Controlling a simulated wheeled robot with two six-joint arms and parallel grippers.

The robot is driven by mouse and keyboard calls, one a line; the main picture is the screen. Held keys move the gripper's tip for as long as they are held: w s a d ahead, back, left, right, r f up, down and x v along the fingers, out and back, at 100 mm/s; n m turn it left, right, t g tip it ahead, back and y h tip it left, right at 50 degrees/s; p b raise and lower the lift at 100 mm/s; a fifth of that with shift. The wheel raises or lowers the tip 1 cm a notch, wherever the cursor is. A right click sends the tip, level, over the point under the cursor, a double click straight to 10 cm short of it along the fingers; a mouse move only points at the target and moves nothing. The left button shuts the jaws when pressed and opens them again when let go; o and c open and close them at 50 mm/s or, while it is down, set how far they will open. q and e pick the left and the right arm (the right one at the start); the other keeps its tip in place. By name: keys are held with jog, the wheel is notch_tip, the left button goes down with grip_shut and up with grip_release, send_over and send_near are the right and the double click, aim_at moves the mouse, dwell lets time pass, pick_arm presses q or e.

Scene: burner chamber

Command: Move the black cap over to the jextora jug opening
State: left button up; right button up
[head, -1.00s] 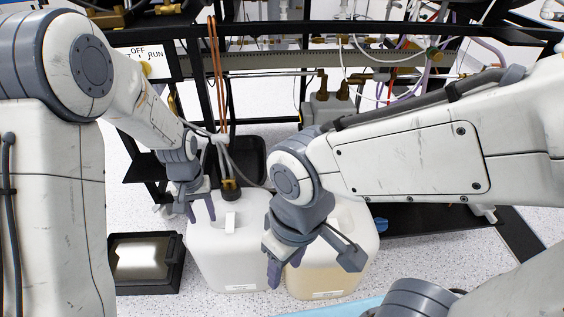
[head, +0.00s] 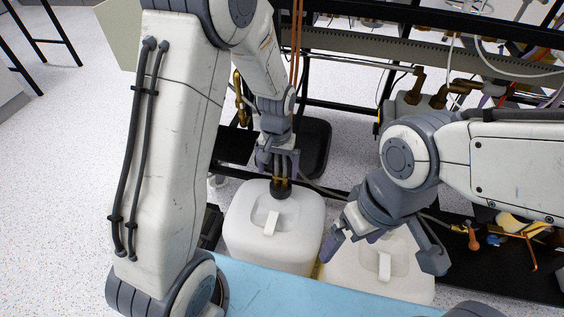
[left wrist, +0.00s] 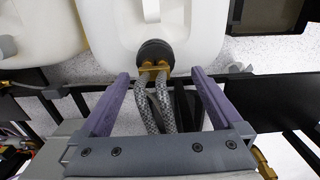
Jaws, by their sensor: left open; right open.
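The black cap (head: 281,189) sits at the opening of the left white jug (head: 250,225), with hoses rising from it. In the left wrist view the cap (left wrist: 155,52) has brass fittings and braided hoses. My left gripper (head: 279,162) is open, its fingers on either side of the hoses just short of the cap. It also shows in the left wrist view (left wrist: 160,73). My right gripper (head: 384,250) is open and empty above the right jug (head: 405,285). The right jug's opening is hidden by my right gripper. I cannot read which jug is jextora.
A black metal frame (head: 360,60) with pipes and hoses stands behind the jugs. A blue surface (head: 290,290) lies in front. A black tray (head: 315,145) stands behind the left jug. Tools (head: 520,225) lie on a black base at right. Speckled floor is free at left.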

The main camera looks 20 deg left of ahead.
aim_at(281, 186)
pick_arm(q)
jog(key=f+b, duration=0.1)
jog(key=f, duration=0.2)
jog(key=f+b, duration=0.2)
jog(key=f, duration=0.1)
jog(key=f+b, duration=0.1)
jog(key=f, duration=0.2)
jog(key=shift+w+d+f, duration=0.1)
jog(key=shift+w+d, duration=0.05)
jog(key=shift+d, duration=0.25)
grip_shut()
jog(key=shift+r+p, duration=0.65)
jog(key=shift+p, duration=0.05)
